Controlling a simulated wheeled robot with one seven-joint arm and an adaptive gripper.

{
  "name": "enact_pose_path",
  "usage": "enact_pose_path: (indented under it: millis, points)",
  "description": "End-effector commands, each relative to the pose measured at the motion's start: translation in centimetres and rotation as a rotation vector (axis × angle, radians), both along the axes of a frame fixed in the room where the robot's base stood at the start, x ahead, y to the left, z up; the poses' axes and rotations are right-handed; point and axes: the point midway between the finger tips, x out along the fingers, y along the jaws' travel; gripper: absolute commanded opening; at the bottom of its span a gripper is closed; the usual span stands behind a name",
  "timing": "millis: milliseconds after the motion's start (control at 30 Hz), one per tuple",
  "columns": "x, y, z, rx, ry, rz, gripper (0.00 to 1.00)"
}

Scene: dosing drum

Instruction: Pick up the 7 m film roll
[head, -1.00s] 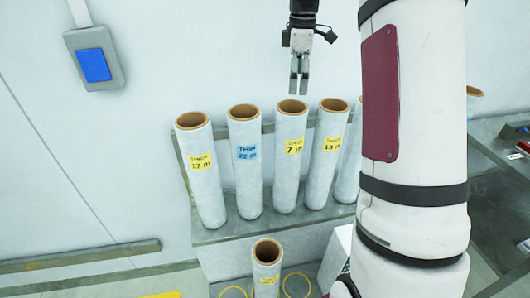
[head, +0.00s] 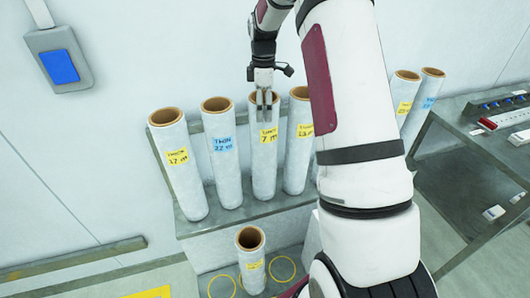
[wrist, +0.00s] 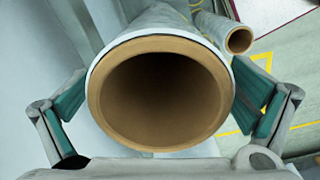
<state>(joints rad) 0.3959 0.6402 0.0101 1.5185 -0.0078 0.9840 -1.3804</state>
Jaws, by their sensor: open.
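The 7 m film roll (head: 263,160) stands upright on the shelf, a pale tube with a brown core and a yellow label. My gripper (head: 264,102) is at its top end, with the fingers pointing down. In the wrist view the open end of a roll (wrist: 160,148) fills the middle, between my two open fingers (wrist: 162,105) with their green pads. The fingers lie on either side of its rim, with a gap visible at the left; contact at the right is unclear. The label is not visible in the wrist view.
The 17 m roll (head: 179,170) and the blue-labelled 22 m roll (head: 220,160) stand to the left, the 13 m roll (head: 298,150) close at right. A shorter roll (head: 251,262) stands below in front. A control bench (head: 455,130) is at right.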

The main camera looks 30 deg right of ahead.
Motion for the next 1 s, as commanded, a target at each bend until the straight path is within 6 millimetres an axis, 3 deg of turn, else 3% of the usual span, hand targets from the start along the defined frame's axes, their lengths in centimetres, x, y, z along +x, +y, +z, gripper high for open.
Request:
enact_pose_path:
  millis: [133, 433, 733, 1000]
  points:
    - [-0.1, 0.0, -1.6, 0.001, 0.001, 0.000, 1.00]
    - [0.0, 0.0, -2.0, 0.000, -0.001, 0.000, 0.98]
    - [0.0, 0.0, -2.1, 0.001, 0.001, 0.000, 0.30]
    - [-0.1, 0.0, -2.2, 0.002, 0.003, 0.000, 0.26]
